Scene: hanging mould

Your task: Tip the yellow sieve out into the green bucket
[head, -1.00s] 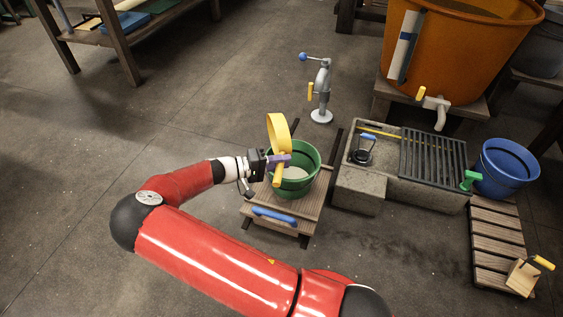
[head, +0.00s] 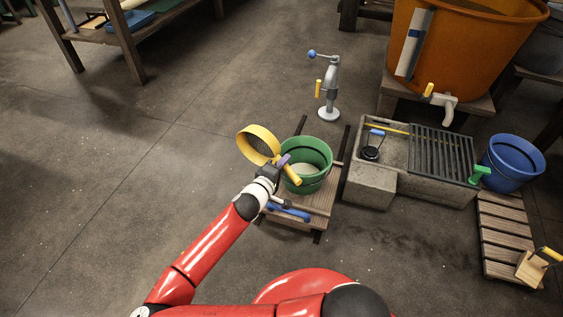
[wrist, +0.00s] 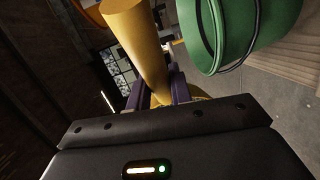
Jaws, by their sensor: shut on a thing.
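The yellow sieve (head: 258,141) is held up at the left of the green bucket (head: 314,153) in the head view. Its ring is tilted, and its handle (head: 290,172) reaches right across the bucket's near left rim. My gripper (head: 278,166) is shut on the sieve's handle. In the wrist view the yellow handle (wrist: 137,40) stands between the purple fingers of my gripper (wrist: 160,92). The green bucket also shows in the wrist view (wrist: 222,35), right of the handle. Pale material lies in the bucket. Whether the sieve holds anything cannot be told.
The bucket stands on a wooden cart (head: 317,200) with a blue handle (head: 289,212). A grey hand pump (head: 329,90) stands behind it. A stone trough (head: 371,186), a large orange tub (head: 467,50) and a blue bucket (head: 511,165) are at the right. Floor at left is clear.

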